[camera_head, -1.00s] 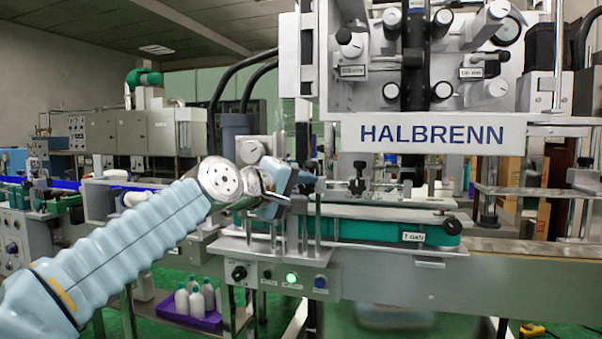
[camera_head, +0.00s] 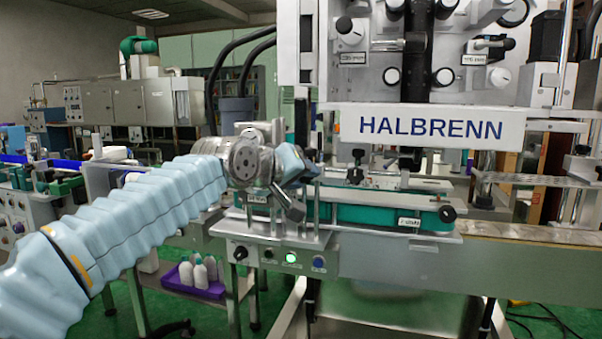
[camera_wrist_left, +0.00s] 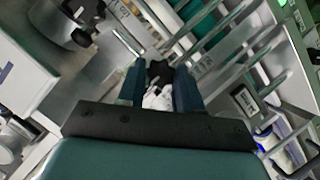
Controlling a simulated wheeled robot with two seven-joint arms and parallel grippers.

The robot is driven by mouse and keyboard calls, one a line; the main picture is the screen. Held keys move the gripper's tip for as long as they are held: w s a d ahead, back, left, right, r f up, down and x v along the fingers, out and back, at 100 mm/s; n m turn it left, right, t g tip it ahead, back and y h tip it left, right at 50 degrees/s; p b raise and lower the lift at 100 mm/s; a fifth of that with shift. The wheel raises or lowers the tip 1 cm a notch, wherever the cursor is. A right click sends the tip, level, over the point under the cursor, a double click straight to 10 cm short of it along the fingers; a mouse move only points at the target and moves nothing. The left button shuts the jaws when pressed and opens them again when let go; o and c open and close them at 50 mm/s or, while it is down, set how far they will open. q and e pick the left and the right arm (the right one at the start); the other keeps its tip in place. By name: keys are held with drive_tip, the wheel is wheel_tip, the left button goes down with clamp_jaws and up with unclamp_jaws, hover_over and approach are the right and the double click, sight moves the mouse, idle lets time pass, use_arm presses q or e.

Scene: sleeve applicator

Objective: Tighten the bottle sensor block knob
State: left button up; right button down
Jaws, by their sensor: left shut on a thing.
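The bottle sensor block knob (camera_wrist_left: 160,70) is a dark, lobed knob seen between my fingertips in the left wrist view. A pale, whitish part shows just below it in that view. My left gripper (camera_wrist_left: 160,80) is shut on the knob, with one blue-grey finger on each side. In the head view my left gripper (camera_head: 312,164) is at the left end of the machine's conveyor, above the front control panel. The knob is hidden behind my wrist and fingers there. My right gripper is in neither view.
The green-sided conveyor guide (camera_head: 380,217) runs right from my gripper, with thin metal posts close by. The control panel (camera_head: 275,257) with a lit green button is below. The HALBRENN sign (camera_head: 430,130) hangs above right. A purple crate (camera_head: 196,284) of bottles sits low left.

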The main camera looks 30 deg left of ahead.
use_arm(q)
drive_tip(key=shift+r, duration=0.1)
drive_tip(key=o, duration=1)
drive_tip(key=shift+o, duration=0.2)
drive_tip(key=shift+s, duration=0.15)
drive_tip(key=b+v, duration=0.1)
drive_tip(key=v, duration=1.2)
drive_tip(key=shift+s, duration=0.3)
